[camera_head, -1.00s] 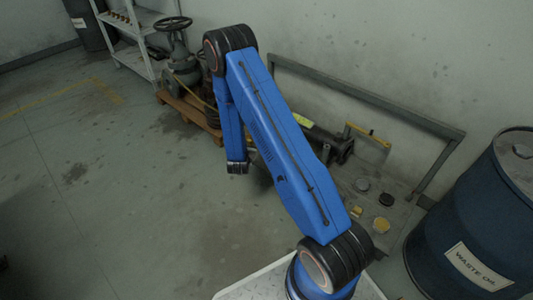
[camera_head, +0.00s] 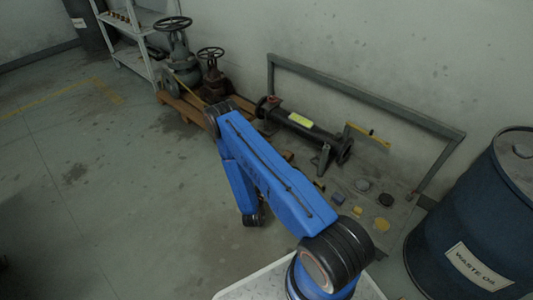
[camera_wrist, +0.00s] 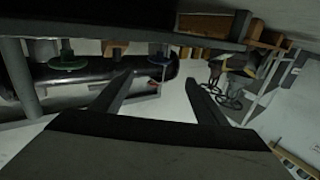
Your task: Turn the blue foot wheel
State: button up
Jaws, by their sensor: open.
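My gripper (camera_wrist: 159,80) shows in the wrist view with its two dark fingers spread apart and nothing between them. That view looks upside down. A small bluish wheel (camera_wrist: 160,60) on a short stem shows just beyond the gap between the fingertips, with the black pipe around it. It looks apart from the fingers; the exact distance I cannot tell. In the head view my arm hides the gripper, and I cannot make out the blue wheel for certain.
Two gate valves (camera_head: 176,50) stand on a wooden pallet at the back. A blue waste oil drum (camera_head: 480,215) stands at right. The floor at left is clear.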

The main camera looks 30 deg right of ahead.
jog(key=x, duration=1.7)
jog(key=shift+d+f, duration=0.1)
jog(key=shift+d, duration=0.05)
jog(key=c, duration=1)
